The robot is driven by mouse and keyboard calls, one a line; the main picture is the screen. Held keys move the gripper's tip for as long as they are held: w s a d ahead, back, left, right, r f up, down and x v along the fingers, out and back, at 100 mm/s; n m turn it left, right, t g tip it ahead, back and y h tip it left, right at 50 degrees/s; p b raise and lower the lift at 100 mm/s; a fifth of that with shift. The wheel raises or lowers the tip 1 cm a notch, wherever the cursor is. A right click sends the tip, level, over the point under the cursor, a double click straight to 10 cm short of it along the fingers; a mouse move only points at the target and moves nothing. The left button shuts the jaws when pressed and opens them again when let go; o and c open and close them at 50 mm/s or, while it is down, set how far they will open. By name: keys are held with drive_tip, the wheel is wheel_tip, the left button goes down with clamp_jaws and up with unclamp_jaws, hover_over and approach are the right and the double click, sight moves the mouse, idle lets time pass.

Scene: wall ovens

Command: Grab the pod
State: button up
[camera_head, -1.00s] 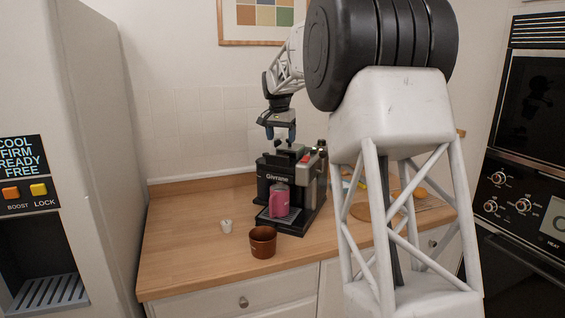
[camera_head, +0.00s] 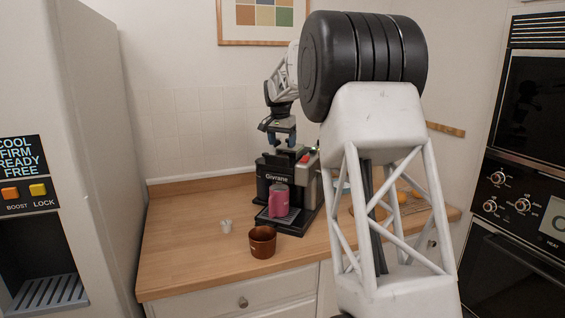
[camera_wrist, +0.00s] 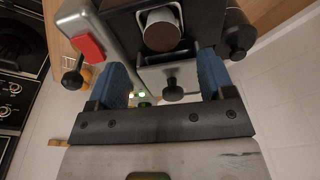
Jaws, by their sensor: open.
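A small pale cup-shaped piece (camera_head: 226,226), perhaps a pod, stands on the counter left of the coffee machine (camera_head: 273,176). In the wrist view a short cylinder with a brown round face and a pale metallic side (camera_wrist: 162,32) sits in the dark top of the machine. It may also be a pod; I cannot tell which one the task means. My gripper (camera_head: 278,144) is open and points down just above the machine's top. In the wrist view its blue fingers (camera_wrist: 164,72) are spread, with nothing held. The cylinder lies beyond the fingertips.
A pink mug (camera_head: 279,201) stands on the machine's drip tray. A brown cup (camera_head: 262,242) stands in front of it on the wooden counter (camera_head: 185,250). A red button (camera_wrist: 89,47) and dark knobs show on the machine. The counter's left part is mostly clear.

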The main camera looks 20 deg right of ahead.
drive_tip(key=shift+f, duration=0.3)
drive_tip(key=shift+w+d+f, duration=0.1)
drive_tip(key=shift+w+f, duration=0.1)
drive_tip(key=shift+f, duration=1.1)
drive_tip(key=shift+w+d+f, duration=0.1)
drive_tip(key=shift+w+f, duration=0.05)
drive_tip(key=shift+f, duration=1.15)
drive_tip(key=c, duration=1)
